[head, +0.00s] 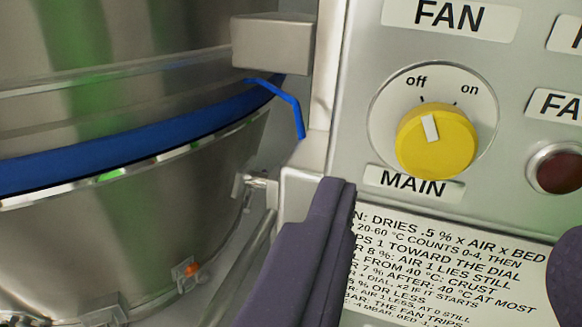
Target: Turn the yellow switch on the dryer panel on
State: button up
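The yellow switch (437,142) is a round knob on a pale round plate (385,118) on the grey dryer panel (362,70). Its white mark points up and slightly left, toward the tick under "off"; "on" is printed at the upper right. A label reading MAIN (414,184) sits just below the knob. My gripper (452,213) is open and empty. Its dark purple fingers show at the lower middle and the right edge, below the knob in the picture. I see no contact with the knob.
A FAN label (447,15) is above, and a dark red round lamp or button (560,168) is at right. A printed instruction plate (440,265) is below. A large steel vessel (120,240) with a blue band (130,137) stands left, beside a metal bracket (272,42).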

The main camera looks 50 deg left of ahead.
aim_at(437, 147)
jog(key=b+x, duration=0.2)
jog(key=x, duration=0.4)
jog(key=shift+w+a+f, duration=0.1)
jog(key=shift+w+a, duration=0.1)
jog(key=shift+w, duration=0.05)
jog(key=shift+w+a, duration=0.2)
jog(key=shift+w, duration=0.2)
